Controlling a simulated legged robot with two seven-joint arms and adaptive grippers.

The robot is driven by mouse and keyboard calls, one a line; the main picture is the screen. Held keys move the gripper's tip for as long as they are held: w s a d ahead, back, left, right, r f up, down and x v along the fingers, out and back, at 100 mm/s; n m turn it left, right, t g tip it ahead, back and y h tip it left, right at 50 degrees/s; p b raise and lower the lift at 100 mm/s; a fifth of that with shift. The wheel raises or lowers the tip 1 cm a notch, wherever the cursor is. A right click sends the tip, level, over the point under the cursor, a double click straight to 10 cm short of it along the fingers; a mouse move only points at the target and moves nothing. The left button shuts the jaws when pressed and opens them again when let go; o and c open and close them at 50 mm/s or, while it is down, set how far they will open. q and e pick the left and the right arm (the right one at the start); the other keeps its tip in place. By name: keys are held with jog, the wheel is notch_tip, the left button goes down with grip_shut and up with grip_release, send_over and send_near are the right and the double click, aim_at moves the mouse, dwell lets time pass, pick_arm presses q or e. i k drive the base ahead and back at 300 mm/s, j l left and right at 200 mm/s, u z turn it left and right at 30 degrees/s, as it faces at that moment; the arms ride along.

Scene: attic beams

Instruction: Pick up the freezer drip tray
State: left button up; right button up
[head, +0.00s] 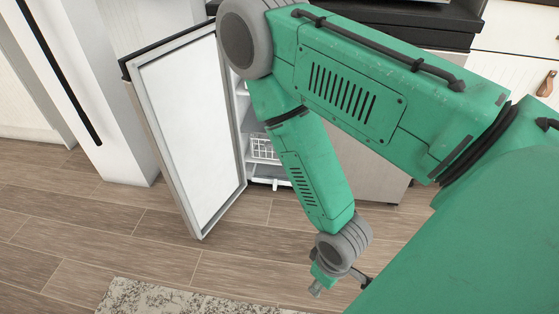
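A small freezer or fridge stands with its door (185,125) swung open toward the left. Low inside it is a white tray-like part (270,183), which may be the drip tray; my arm hides some of the interior. A white wire basket (264,148) sits above that part. My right arm comes in from the right and crosses in front of the appliance. My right gripper (337,284) hangs low over the floor, in front of the appliance and apart from it. Its fingers are partly hidden, and nothing is visible in them. My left gripper is out of view.
The open door's free edge reaches out over the wood floor (130,220). A tall white cabinet (95,90) stands at the left. A speckled rug (170,300) lies at the bottom. A dark counter and white drawers (515,55) are at the back right.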

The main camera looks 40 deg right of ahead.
aim_at(275, 175)
jog(key=z, duration=1.3)
